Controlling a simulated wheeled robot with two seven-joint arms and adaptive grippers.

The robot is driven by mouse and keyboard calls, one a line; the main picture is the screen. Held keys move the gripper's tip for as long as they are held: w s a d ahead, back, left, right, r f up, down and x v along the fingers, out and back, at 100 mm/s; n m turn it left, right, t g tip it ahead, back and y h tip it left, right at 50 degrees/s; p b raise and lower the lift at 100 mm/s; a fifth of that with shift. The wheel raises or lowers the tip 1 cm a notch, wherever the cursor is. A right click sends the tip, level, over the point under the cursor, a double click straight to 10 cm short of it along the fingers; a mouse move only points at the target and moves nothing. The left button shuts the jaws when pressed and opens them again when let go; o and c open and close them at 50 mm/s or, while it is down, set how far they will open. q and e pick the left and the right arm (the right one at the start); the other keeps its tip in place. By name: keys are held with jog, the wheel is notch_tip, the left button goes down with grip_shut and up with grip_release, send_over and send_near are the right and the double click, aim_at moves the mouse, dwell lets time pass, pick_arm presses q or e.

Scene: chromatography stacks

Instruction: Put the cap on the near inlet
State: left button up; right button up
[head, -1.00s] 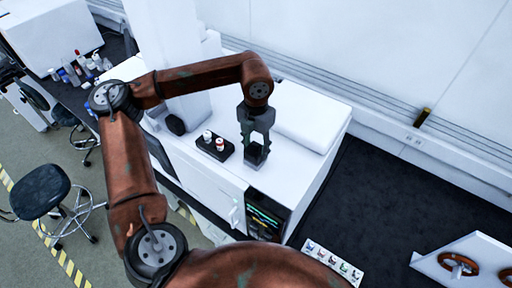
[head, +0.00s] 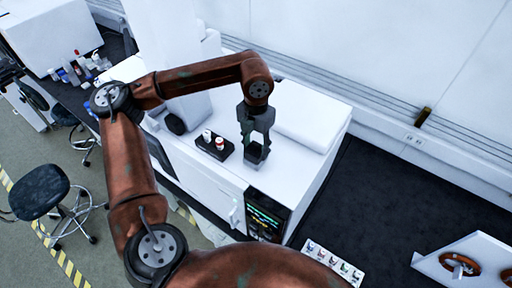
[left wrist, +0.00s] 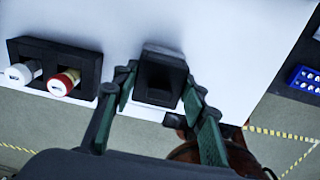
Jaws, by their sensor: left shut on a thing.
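My left gripper (head: 257,140) points down over the white top of an instrument (head: 290,165). It is shut on a dark, square, hollow-looking piece (head: 256,155), which may be the cap. In the left wrist view this piece (left wrist: 160,80) sits between the two green-edged fingers (left wrist: 158,92). I cannot tell whether it touches the surface. Just left of it is a black block (head: 226,155) holding a white-topped fitting (head: 206,134) and a red-ringed one (head: 219,143). Both also show in the left wrist view, white (left wrist: 20,74) and red (left wrist: 64,82). My right gripper is out of view.
A raised white cover (head: 305,115) lies right of the gripper. A white column (head: 170,50) stands behind the arm. A lit display (head: 265,215) is on the instrument's front.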

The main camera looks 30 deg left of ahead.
pick_arm(q)
jog(key=o, duration=1.2)
jog(key=shift+o, duration=0.8)
jog(key=o, duration=1)
jog(key=shift+c, duration=0.2)
jog(key=shift+r, duration=0.1)
